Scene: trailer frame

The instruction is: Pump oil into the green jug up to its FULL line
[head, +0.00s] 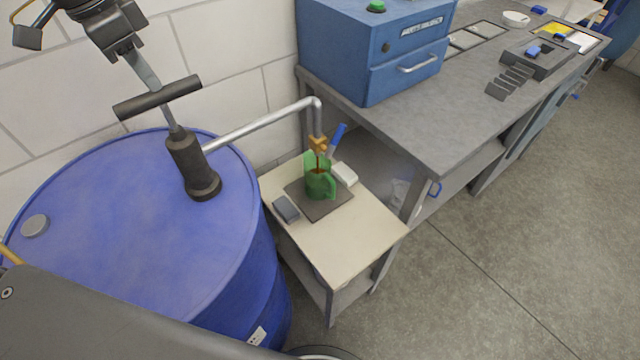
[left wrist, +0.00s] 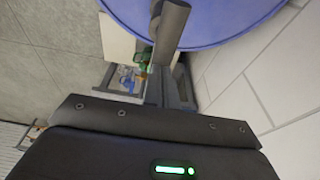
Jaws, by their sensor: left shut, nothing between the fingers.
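The green jug (head: 320,186) stands upright on a dark square plate (head: 318,211) on a small cream side table. The brass tip (head: 318,143) of the pump's bent grey spout pipe (head: 260,125) is over its mouth, with a thin brown streak below it. The jug's FULL line and oil level are too small to read. The dark hand pump (head: 191,165) stands on the blue drum (head: 120,240), with its T-handle (head: 157,98) raised. My left gripper (head: 154,86) is shut and empty, its fingertips at the middle of the T-handle from above; contact is unclear. The T-handle also shows in the left wrist view (left wrist: 171,22).
A pale block (head: 344,174) and a blue-grey block (head: 286,208) lie beside the jug. A blue-handled item (head: 338,134) is behind it. A grey workbench (head: 430,130) with a blue cabinet (head: 375,50) stands right. A block wall (head: 225,60) is close behind the drum.

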